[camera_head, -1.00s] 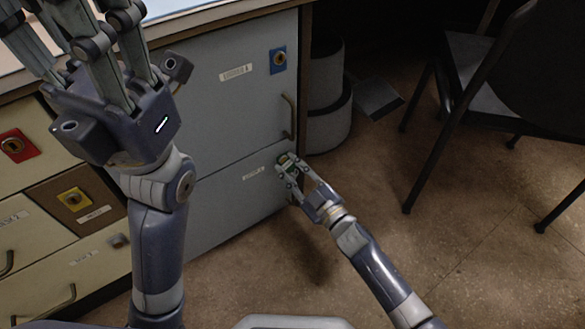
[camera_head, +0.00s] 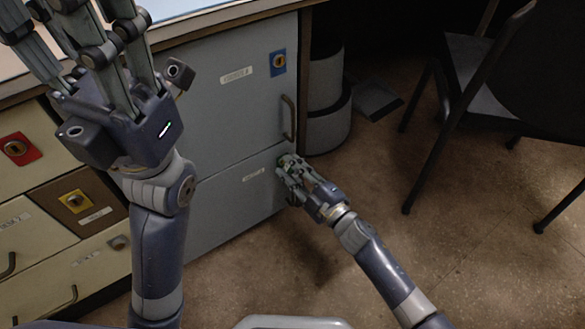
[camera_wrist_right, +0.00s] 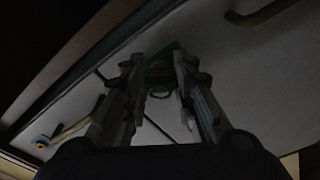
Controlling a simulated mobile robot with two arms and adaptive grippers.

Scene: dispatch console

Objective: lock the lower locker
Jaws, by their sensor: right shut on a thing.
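The lower locker (camera_head: 235,205) is a grey door with a white label, flush with the cabinet front. Its green lock plate (camera_wrist_right: 162,72) shows between the fingers in the right wrist view, with a small dark ring-like part (camera_wrist_right: 160,95) in front of it. My right gripper (camera_head: 285,165) is at the door's upper right corner, shut on that small part at the lock. The fingers hide most of it, and the view is dark, so I cannot tell how it is turned. My left gripper (camera_head: 75,25) is raised at the upper left, empty, its fingers spread and partly cut off.
The upper locker (camera_head: 225,115) has a blue lock plate (camera_head: 279,62) and a vertical handle (camera_head: 288,117). Cream drawers (camera_head: 30,225) stand left, with a red lock plate (camera_head: 20,148) and a yellow one (camera_head: 75,201). A black chair (camera_head: 480,90) is at right. The floor between is clear.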

